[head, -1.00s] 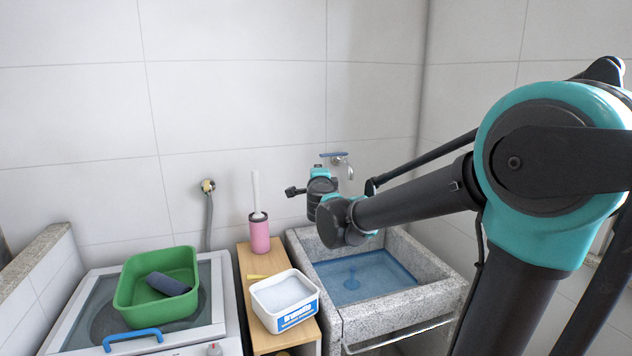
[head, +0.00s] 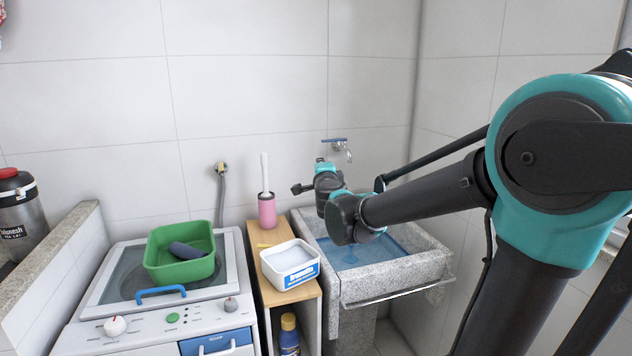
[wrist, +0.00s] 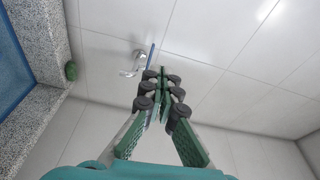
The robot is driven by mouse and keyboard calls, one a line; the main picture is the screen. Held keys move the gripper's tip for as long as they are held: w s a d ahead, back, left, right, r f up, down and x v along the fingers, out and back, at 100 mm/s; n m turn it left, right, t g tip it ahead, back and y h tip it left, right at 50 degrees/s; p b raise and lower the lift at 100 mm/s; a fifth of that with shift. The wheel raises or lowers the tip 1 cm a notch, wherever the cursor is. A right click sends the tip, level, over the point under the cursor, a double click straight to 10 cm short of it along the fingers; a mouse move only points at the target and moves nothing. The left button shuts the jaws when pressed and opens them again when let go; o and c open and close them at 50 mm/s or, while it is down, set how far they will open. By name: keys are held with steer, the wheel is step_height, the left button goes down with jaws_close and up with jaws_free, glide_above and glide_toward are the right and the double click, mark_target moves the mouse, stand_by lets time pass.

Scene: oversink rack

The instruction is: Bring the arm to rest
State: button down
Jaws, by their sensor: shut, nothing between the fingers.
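My arm reaches in from the right in the head view. My gripper (head: 300,188) is held above the left back edge of the granite sink (head: 420,266), pointing left, in front of the tiled wall. In the wrist view my gripper (wrist: 158,78) shows its green and dark fingers closed together, with nothing between them. The tap (wrist: 138,63) shows just beyond the fingertips in the wrist view. It also hangs on the wall above the sink in the head view (head: 338,145).
A wooden stand left of the sink holds a white tub (head: 290,264) and a pink brush holder (head: 267,210). Further left, a green basin (head: 180,268) with a dark roll sits on the washing machine (head: 110,335). A bottle (head: 289,337) stands below. Free air lies above these things.

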steer(key=s+d+f+n+g+y, duration=0.2)
steer(key=s+f+n+g+y, duration=0.4)
steer(key=s+f+n, duration=0.95)
steer(key=s+d+f+g+h, duration=0.7)
steer(key=s+d+f, duration=0.8)
steer(key=f, duration=0.3)
steer(key=shift+s+d+f+n+g+h, duration=0.35)
steer(key=shift+s+g, duration=0.25)
steer(key=shift+s, duration=0.3)
